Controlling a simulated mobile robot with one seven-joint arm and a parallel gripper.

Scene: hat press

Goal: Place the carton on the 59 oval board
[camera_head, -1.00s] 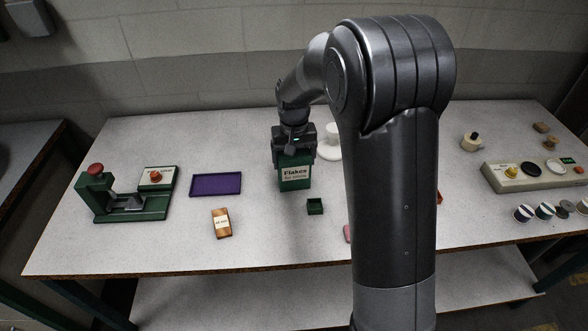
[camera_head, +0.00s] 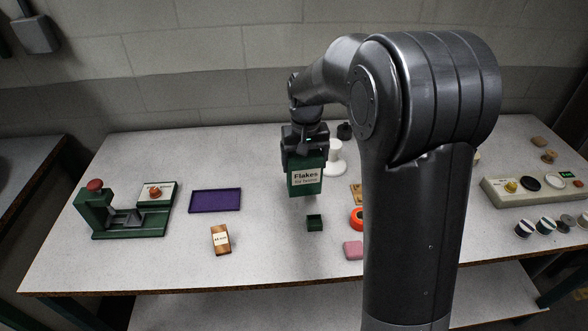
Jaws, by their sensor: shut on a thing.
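A green carton (camera_head: 306,181) labelled "Flakes" is upright in the middle of the table. My gripper (camera_head: 305,160) is over its top and shut on it. The carton looks a little above the table surface, though its underside is hard to see. I cannot make out a 59 oval board in this view. A tan board-like piece (camera_head: 356,193) shows partly beside my arm, and its shape and any marking are unclear. My arm hides part of the table to the right.
A green press (camera_head: 120,218) is at left. A white stand (camera_head: 336,160) is just behind the carton.

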